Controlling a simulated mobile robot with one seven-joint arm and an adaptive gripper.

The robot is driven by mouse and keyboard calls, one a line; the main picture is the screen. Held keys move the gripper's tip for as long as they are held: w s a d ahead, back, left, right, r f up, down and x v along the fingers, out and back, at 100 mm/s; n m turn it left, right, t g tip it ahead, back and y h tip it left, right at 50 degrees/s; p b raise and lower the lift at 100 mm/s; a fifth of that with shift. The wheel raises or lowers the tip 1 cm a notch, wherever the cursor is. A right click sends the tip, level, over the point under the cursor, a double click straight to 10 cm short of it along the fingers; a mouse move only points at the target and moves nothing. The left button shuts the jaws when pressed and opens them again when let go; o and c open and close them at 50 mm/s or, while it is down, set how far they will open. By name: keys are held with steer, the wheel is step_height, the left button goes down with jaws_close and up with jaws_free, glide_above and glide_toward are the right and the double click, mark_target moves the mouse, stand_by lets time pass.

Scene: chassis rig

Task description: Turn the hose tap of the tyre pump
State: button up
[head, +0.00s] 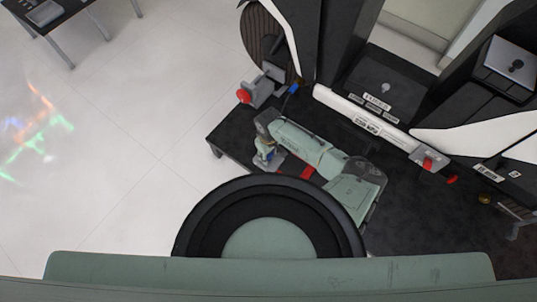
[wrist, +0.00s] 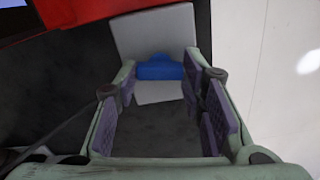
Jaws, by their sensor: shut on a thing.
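The hose tap (wrist: 160,71) is a blue bar with a rounded middle, set against a pale grey block (wrist: 157,32) in the wrist view. My gripper (wrist: 158,78) has its purple-padded fingers on either side of the tap, shut on its two ends. A red body (wrist: 75,10), likely part of the tyre pump, lies at the upper left of the wrist view. In the head view my gripper (head: 264,156) points down at the pump, whose red part (head: 307,172) shows beside my arm. The tap is mostly hidden by the gripper there.
A dark platform (head: 232,137) lies under the pump. A grey fixture with a red knob (head: 243,96) stands just behind. Dark frames with white panels (head: 360,115) rise at the back and right. Pale floor (head: 120,150) at left is clear.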

mark_target(269, 156)
steer(key=shift+n, duration=1.1)
steer(key=o, duration=1.1)
steer(key=shift+o, duration=0.2)
steer(key=shift+r, duration=0.15)
step_height(269, 156, up, 12)
